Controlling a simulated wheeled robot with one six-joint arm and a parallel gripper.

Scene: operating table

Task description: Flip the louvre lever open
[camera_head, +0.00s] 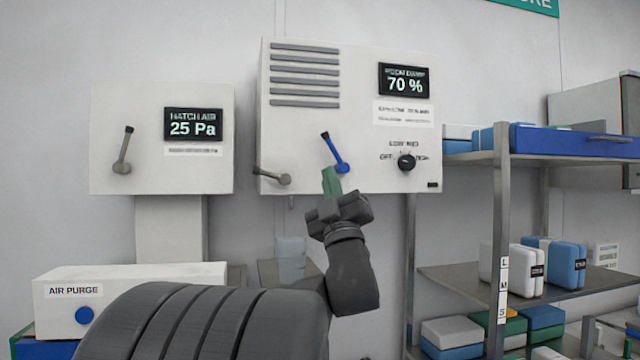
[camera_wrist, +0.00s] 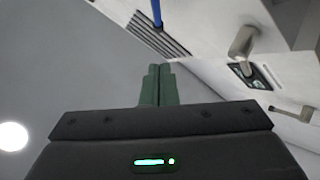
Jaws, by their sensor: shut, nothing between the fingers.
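The large white wall box (camera_head: 360,60) carries grey louvre slats (camera_head: 305,77) at its upper left. A blue lever (camera_head: 336,153) is on its lower front, its dark-tipped handle leaning up and left. A grey lever (camera_head: 272,176) at the lower left edge lies nearly flat, its handle pointing left. I cannot tell which is the louvre lever. My gripper (camera_head: 331,180) is shut and empty, its green fingers pointing up, just below the blue lever in the picture; contact cannot be judged. In the wrist view the shut fingers (camera_wrist: 158,84) point toward the blue lever (camera_wrist: 157,12), with a gap.
A smaller white box (camera_head: 215,100) at left has an upright grey lever (camera_head: 123,150) and a 25 Pa display. The large box has a 70 % display (camera_head: 404,81) and a black knob (camera_head: 406,162). A stocked shelf (camera_head: 475,158) stands at right. An AIR PURGE box (camera_head: 130,285) sits lower left.

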